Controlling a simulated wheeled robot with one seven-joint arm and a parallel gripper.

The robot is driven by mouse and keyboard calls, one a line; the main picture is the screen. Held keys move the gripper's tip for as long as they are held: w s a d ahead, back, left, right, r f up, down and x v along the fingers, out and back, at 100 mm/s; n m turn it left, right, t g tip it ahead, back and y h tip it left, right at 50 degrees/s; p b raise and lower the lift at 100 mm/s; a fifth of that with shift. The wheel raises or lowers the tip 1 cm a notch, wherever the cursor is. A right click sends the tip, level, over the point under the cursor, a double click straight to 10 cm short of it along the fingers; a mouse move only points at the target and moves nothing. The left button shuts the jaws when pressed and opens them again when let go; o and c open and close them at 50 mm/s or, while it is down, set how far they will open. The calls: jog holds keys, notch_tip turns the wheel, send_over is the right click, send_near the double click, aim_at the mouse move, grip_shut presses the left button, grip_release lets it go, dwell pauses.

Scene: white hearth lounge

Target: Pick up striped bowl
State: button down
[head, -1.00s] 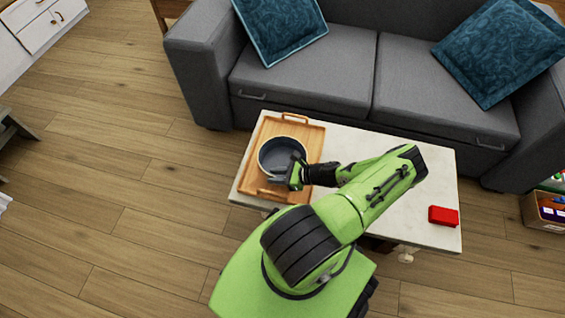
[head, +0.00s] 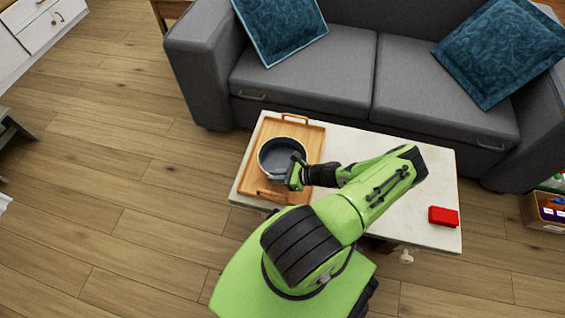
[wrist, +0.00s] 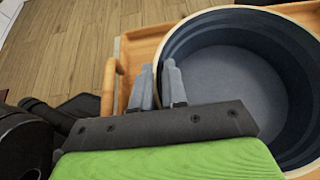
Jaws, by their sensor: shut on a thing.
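The striped bowl (head: 281,151) stands at the wooden tray (head: 252,169) on the white coffee table. It is dark blue-grey inside with a pale rim; its outer side is mostly hidden. My gripper (head: 286,177) is at the bowl's near right edge in the head view. In the wrist view the bowl (wrist: 235,80) fills the right side, and my gripper (wrist: 162,88) is shut on its wall, one finger inside and one outside. I cannot tell whether the bowl touches the tray.
The white table (head: 350,147) is bare between the tray and a red box (head: 443,216) at its right end. A grey sofa (head: 300,80) with blue cushions stands behind. A crate (head: 545,212) stands on the floor at right.

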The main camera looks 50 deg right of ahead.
dwell(0.7)
notch_tip(320, 180, up, 10)
jog(key=p, duration=0.4)
jog(key=shift+r, duration=0.1)
